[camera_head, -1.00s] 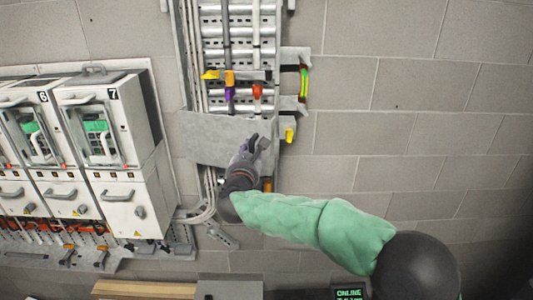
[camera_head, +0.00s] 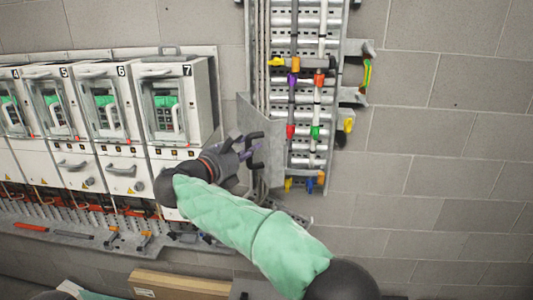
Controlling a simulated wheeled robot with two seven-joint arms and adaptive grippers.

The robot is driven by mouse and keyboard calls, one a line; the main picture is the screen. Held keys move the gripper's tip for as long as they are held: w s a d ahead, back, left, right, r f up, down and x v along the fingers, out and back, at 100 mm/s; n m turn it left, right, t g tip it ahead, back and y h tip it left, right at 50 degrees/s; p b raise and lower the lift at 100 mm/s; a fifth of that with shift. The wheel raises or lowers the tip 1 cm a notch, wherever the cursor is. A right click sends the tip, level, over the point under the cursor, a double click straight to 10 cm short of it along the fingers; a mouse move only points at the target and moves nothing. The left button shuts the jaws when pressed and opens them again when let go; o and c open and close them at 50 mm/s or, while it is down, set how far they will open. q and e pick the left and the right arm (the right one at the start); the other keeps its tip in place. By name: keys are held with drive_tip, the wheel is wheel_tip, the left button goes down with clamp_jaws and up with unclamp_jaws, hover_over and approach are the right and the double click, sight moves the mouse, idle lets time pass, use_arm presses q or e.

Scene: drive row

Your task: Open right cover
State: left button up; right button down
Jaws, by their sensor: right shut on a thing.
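The right cover (camera_head: 258,127) is a grey metal panel on the cable ladder (camera_head: 306,100). It is swung out to the left, edge toward me, and the cables with red and green clamps behind it are bare. My right gripper (camera_head: 250,152) is at the cover's black handle (camera_head: 256,164), on the cover's left side, and is shut on it. The fingers overlap the handle, so the exact contact is partly hidden. My left gripper is not in view.
Several white numbered cabinets (camera_head: 178,104) stand along the wall to the left. A metal shelf with tools (camera_head: 112,240) runs below them. A cardboard box (camera_head: 178,285) lies at the bottom. The block wall (camera_head: 450,130) on the right is clear.

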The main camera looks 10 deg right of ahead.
drive_tip(key=w+a, duration=0.2)
drive_tip(key=a, duration=0.5)
drive_tip(key=shift+w+a+p, duration=0.2)
drive_tip(key=shift+p, duration=0.2)
drive_tip(key=shift+r, duration=0.15)
drive_tip(key=c, duration=1)
unclamp_jaws()
drive_tip(key=shift+w, duration=0.1)
drive_tip(key=shift+a, duration=0.1)
